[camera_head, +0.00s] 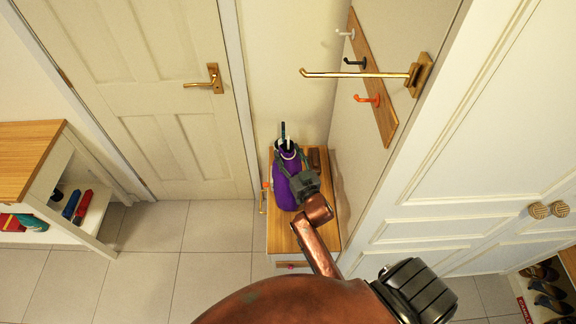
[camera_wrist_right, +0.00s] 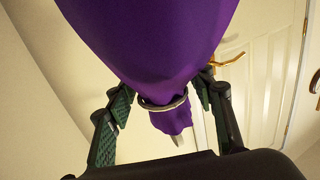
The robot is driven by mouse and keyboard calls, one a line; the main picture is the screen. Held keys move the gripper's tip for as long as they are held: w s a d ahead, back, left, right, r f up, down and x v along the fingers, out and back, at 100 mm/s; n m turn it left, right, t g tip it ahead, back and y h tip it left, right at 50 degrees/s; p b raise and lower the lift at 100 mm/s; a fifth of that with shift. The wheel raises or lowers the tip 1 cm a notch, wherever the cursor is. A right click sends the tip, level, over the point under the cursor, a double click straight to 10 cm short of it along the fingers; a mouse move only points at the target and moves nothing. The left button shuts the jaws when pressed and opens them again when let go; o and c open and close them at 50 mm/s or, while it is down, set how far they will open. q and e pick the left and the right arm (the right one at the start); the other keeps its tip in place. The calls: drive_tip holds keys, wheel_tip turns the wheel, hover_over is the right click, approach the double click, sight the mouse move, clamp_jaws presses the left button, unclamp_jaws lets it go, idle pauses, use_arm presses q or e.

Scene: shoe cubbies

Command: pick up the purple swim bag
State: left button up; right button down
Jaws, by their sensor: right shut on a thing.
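The purple swim bag (camera_head: 283,188) shows in the head view over the small wooden-topped cabinet by the wall, its narrow neck upward. My right gripper (camera_head: 290,157) is at the bag's neck, with its dark fingers around it. In the right wrist view the purple bag (camera_wrist_right: 150,45) fills the upper middle, and a metal ring (camera_wrist_right: 163,104) circles its gathered neck. The fingers of my right gripper (camera_wrist_right: 163,98) stand on both sides of the neck and are shut on it. I cannot tell whether the bag touches the cabinet top. My left gripper is not in view.
The small cabinet (camera_head: 318,225) stands against the wall. Above it is a hook board (camera_head: 372,80) with several hooks, and a long brass arm (camera_head: 355,74) juts out. A closed door (camera_head: 150,100) is at the left, beside a shoe bench (camera_head: 28,150). Tiled floor (camera_head: 165,260) is clear.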

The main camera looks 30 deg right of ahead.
sight(284, 141)
drive_tip(key=shift+r+p, duration=0.5)
drive_tip(key=shift+r, duration=1.2)
drive_tip(key=s+a+r+p, duration=0.1)
drive_tip(key=s+a+r, duration=0.1)
drive_tip(key=s+r, duration=0.3)
drive_tip(key=s+a+r+p, duration=0.2)
drive_tip(key=s+r, duration=0.2)
drive_tip(key=s, duration=0.4)
drive_tip(key=shift+s+a+r, duration=0.15)
drive_tip(key=shift+a+r, duration=0.2)
drive_tip(key=shift+r, duration=0.05)
drive_tip(key=shift+f, duration=0.1)
